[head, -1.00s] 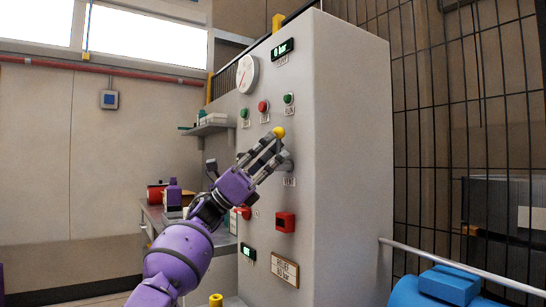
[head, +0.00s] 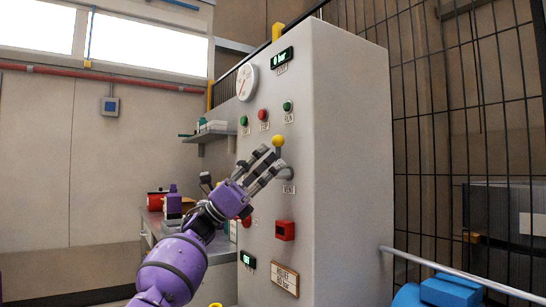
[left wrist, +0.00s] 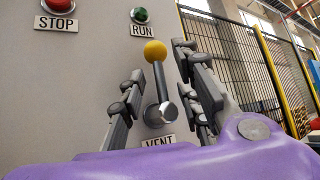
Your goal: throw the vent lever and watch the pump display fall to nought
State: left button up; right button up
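The vent lever (head: 280,155) is on the front of a tall grey cabinet, with a yellow knob on a grey stem; it also shows in the left wrist view (left wrist: 163,85). It points up with a slight tilt, above the VENT label (left wrist: 158,141). My left gripper (head: 266,162) is open just in front of it. In the left wrist view its fingers stand on either side of the stem with gaps, and the knob is clear above. The pump display (head: 282,56) at the cabinet's top reads 0 bar in green. My right gripper is not in view.
A round gauge (head: 247,83), a red button (head: 262,114) and green buttons sit above the lever. A red box (head: 285,230) and a small green display (head: 248,260) are below. A mesh fence (head: 460,120) and a rail (head: 455,272) stand at right.

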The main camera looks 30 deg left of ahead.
pick_arm(q)
jog(key=v, duration=0.9)
jog(key=shift+a, duration=0.3)
jog(key=shift+s+f, duration=0.15)
